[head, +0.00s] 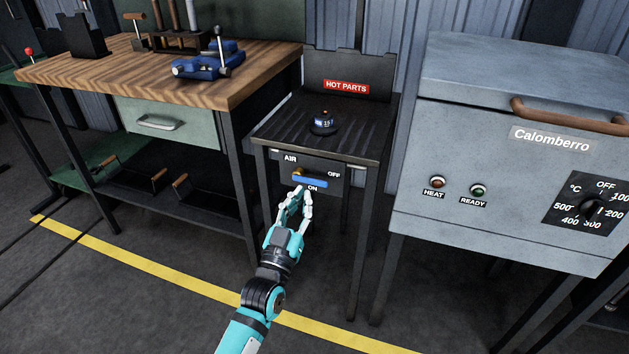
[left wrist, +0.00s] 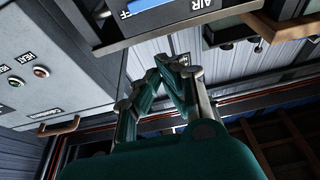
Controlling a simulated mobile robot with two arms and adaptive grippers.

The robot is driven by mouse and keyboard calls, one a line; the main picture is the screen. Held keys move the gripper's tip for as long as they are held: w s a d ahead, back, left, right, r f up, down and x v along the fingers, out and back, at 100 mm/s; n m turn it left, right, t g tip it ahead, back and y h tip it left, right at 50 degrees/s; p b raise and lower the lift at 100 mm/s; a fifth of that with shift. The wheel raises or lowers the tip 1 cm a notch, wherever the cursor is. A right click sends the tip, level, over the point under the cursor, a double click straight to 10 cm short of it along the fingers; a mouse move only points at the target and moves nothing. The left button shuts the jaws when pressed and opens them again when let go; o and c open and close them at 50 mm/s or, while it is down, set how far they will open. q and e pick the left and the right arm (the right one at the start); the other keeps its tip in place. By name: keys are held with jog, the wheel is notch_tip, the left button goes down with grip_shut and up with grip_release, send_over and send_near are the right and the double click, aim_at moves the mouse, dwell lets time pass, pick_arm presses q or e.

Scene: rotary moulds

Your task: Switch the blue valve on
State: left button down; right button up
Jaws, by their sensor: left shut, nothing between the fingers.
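The blue valve handle (head: 310,182) is on the front panel (head: 280,164) of the dark hot-parts stand, below the AIR label. It lies roughly level, its right end near the OFF label; the ON label is just below it. It also shows, cut off, at the top of the left wrist view (left wrist: 152,5). My left gripper (head: 300,193) is shut and empty, its fingertips just below the left part of the handle; I cannot tell whether they touch. In the left wrist view its fingertips (left wrist: 172,62) meet below the panel. My right gripper is not in view.
A dark round device (head: 323,124) stands on the stand's ribbed top. The grey Calomberro oven (head: 470,150) is to the right. A wooden workbench (head: 190,85) with a blue vise (head: 205,64) is to the left. The floor in front is clear, with a yellow line (head: 170,273).

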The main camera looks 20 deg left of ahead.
pick_arm(q)
jog(key=shift+w+d+f+b, duration=0.1)
jog(key=shift+w+f+b, duration=0.2)
jog(key=shift+w, duration=1.15)
jog(key=shift+w+d+f+b, duration=0.1)
jog(key=shift+w+b, duration=0.3)
jog(key=shift+w, duration=1.05)
jog(key=shift+w+f+b, duration=0.15)
jog(key=shift+w+b, duration=0.2)
jog(key=shift+w, duration=1.1)
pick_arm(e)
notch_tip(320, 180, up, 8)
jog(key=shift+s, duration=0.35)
